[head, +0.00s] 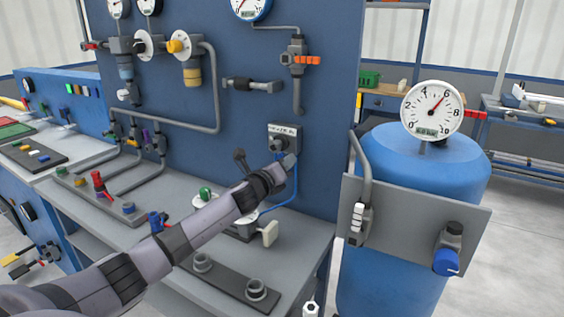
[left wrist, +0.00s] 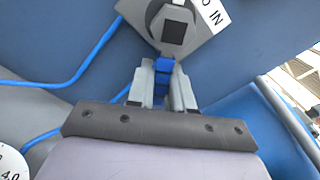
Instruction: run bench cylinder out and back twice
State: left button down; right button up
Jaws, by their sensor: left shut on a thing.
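My left gripper (head: 288,165) is at the blue back panel (head: 330,60), just below a grey port plate (head: 285,135) with a label. In the left wrist view the fingers (left wrist: 163,85) are shut on a small blue connector (left wrist: 163,68). The connector is right below the grey port (left wrist: 172,28), whose label ends in "IN"; I cannot tell whether it is seated. A blue hose (head: 282,207) hangs below the gripper in the head view. I cannot clearly pick out the bench cylinder.
The grey bench (head: 295,240) holds a round-faced device with a pale handle (head: 269,232), partly hidden by my arm. A blue tank (head: 385,285) with a gauge (head: 432,109) stands to the right.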

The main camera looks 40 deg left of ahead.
pick_arm(q)
jog(key=shift+d+r+n, duration=0.1)
jog(key=shift+d+n, duration=0.15)
jog(key=shift+n, duration=0.35)
jog(key=c, duration=1.1)
grip_release()
jog(key=s, duration=0.7)
jog(key=shift+d, duration=0.35)
